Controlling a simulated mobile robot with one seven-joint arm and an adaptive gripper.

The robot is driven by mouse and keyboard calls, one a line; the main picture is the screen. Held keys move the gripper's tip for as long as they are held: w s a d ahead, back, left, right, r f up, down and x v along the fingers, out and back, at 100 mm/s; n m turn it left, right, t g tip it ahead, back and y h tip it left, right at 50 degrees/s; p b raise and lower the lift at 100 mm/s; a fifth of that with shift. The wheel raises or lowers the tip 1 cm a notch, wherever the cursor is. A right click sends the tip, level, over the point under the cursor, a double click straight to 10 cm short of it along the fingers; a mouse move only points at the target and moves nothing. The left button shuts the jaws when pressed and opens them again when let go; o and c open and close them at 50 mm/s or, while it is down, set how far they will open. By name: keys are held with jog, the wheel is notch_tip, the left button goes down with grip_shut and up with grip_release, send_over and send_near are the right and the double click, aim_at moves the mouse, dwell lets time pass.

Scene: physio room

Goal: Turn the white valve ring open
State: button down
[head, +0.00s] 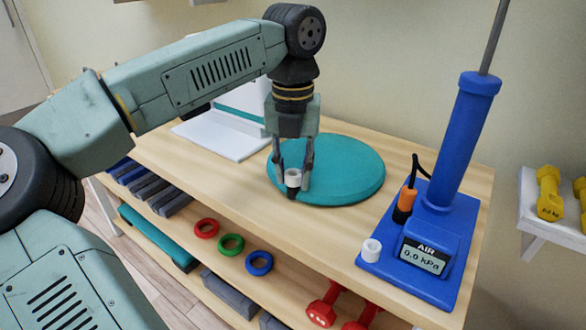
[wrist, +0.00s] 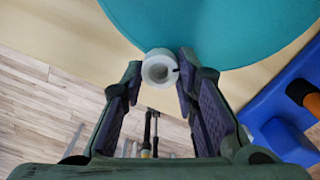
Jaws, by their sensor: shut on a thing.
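The white valve ring (head: 293,176) is at the near left edge of the round teal cushion (head: 350,170) on the wooden bench. A dark part shows below the ring. My gripper (head: 294,186) points down from above with one finger on each side of the ring and is shut on it. In the wrist view the ring (wrist: 160,67) sits between the fingertips, seen from above with its round hole and a small dark mark on its right side. The cushion (wrist: 205,25) lies just beyond it.
At the right, a blue pump (head: 455,145) stands with an orange-and-black hose end, a small white cap (head: 371,250) and an AIR display (head: 423,256) reading 0.0 kPa. Coloured rings and red dumbbells lie on the lower shelf.

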jog(key=c, duration=1.3)
grip_release()
notch_tip(320, 180, up, 12)
